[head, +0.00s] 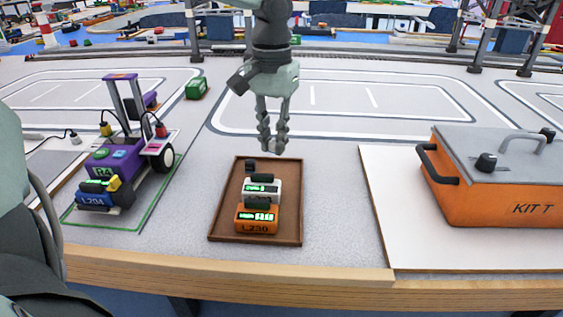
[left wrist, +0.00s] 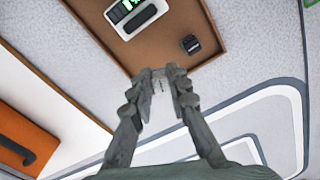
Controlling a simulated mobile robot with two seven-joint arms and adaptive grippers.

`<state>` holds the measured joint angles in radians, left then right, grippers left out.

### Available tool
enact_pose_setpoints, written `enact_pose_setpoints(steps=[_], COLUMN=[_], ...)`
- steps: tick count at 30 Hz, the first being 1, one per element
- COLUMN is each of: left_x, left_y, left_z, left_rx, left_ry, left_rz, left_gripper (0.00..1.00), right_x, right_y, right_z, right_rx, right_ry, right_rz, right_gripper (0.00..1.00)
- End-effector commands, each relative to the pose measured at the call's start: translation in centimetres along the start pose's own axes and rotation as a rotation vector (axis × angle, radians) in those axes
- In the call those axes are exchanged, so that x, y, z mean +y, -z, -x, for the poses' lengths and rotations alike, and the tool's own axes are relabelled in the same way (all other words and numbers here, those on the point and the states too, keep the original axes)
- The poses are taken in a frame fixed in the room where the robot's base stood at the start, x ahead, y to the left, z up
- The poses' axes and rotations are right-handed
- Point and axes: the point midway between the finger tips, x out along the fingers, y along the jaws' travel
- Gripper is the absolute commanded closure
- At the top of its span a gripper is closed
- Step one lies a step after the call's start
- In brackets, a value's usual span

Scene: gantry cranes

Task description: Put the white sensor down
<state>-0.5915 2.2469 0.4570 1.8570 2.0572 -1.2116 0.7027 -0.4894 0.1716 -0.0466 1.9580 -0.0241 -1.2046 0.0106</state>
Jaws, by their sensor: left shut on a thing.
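My left gripper (head: 272,140) points down over the grey table, at the back edge of a brown tray (head: 228,220). It is shut on a small pale thing, the white sensor (left wrist: 158,84), mostly hidden between the fingertips in the left wrist view (left wrist: 160,88). In that view the fingertips overlap the rim of the tray (left wrist: 88,42). The tray holds a white module with a green display (head: 262,194), an orange module marked L_230 (head: 257,226) and a small black block (head: 250,165). My right gripper is not in view.
A purple wheeled machine (head: 120,162) stands left of the tray on a green-outlined pad. An orange case (head: 495,190) with a grey lid stands on a white board at the right. A green box (head: 197,88) lies behind left. The marked table behind the tray is mostly clear.

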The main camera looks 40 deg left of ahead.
Motion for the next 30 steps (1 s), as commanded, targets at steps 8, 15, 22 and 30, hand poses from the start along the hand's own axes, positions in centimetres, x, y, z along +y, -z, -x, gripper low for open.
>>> enact_pose_setpoints(steps=[8, 15, 22, 30], left_x=[1.6, 1.6, 1.6, 1.6], left_y=[0.7, 0.7, 0.8, 0.7], left_z=[-1.5, -4.7, -5.0, -5.3], left_rx=[0.0, -0.002, 0.002, 0.001], left_ry=[0.0, 0.001, 0.0, 0.0], left_rz=[0.0, -0.001, -0.002, -0.002], left_gripper=[1.0, 1.0, 1.0, 0.74], right_x=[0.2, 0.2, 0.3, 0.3], right_y=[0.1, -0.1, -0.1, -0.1], right_z=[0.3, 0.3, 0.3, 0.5], right_rx=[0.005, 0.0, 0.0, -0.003], right_ry=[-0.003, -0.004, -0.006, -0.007], right_rz=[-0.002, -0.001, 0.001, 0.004], right_gripper=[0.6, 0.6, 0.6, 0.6])
